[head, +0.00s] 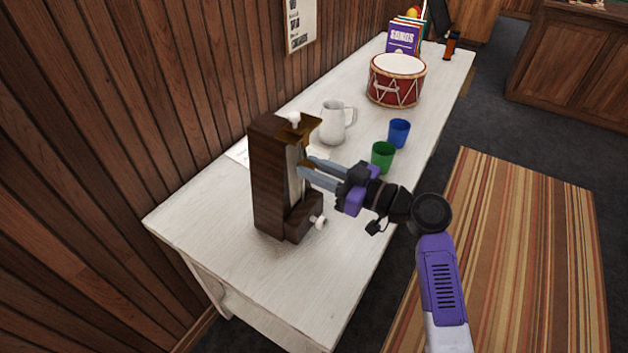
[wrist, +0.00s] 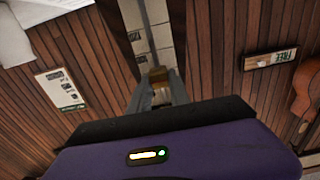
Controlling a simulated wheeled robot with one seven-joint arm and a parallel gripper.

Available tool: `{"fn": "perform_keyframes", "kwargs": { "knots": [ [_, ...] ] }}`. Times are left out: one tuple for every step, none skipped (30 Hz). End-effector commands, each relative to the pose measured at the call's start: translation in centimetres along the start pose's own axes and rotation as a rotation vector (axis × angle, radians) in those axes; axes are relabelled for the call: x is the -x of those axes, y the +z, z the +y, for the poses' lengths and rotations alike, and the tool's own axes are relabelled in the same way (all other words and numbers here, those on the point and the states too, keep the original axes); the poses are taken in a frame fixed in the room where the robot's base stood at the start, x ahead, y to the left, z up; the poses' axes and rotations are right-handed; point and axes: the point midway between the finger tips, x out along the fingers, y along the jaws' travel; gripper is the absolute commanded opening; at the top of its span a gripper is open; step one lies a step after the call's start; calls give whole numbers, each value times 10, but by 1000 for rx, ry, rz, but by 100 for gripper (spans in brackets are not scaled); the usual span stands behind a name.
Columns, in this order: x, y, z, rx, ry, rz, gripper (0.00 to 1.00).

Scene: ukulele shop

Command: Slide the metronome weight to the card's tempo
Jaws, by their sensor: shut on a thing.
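The metronome (head: 268,185) is a tall dark wooden case near the front end of the white table, with a pale scale plate on its open face. My gripper (head: 303,168) reaches it from the right, its grey fingers at about mid-height of that face. In the wrist view the fingertips close on a small brass weight (wrist: 157,75) on the thin rod, in front of the marked scale (wrist: 143,38). The scale marks are too small to read. A white paper (head: 238,153) lies partly hidden behind the metronome; I cannot tell whether it is the card.
A white jug (head: 332,124), a green cup (head: 383,156) and a blue cup (head: 399,132) stand behind my gripper. A red drum (head: 396,80) and songbooks (head: 403,38) are farther back. The wooden wall (head: 120,100) borders the table's left; its front end is clear.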

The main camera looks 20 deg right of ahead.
Motion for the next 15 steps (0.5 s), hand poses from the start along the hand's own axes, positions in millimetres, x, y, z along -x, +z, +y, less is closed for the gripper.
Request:
{"fn": "perform_keyframes", "kwargs": {
  "knots": [
    [1, 0, 1, -1, 3, -2, 0],
    [1, 0, 1, -1, 3, -2, 0],
    [1, 0, 1, -1, 3, -3, 0],
    [1, 0, 1, -1, 3, -3, 0],
    [1, 1, 1, -1, 3, -3, 0],
    [1, 1, 1, -1, 3, -3, 0],
    [1, 1, 1, -1, 3, -3, 0],
    [1, 1, 1, -1, 3, -3, 0],
    [1, 1, 1, -1, 3, -3, 31],
    [1, 1, 1, -1, 3, -3, 37],
    [1, 1, 1, -1, 3, -3, 42],
    [1, 1, 1, -1, 3, -3, 45],
    [1, 1, 1, -1, 3, -3, 45],
    [1, 1, 1, -1, 2, -3, 45],
    [1, 1, 1, -1, 2, -2, 45]
  ]
}}
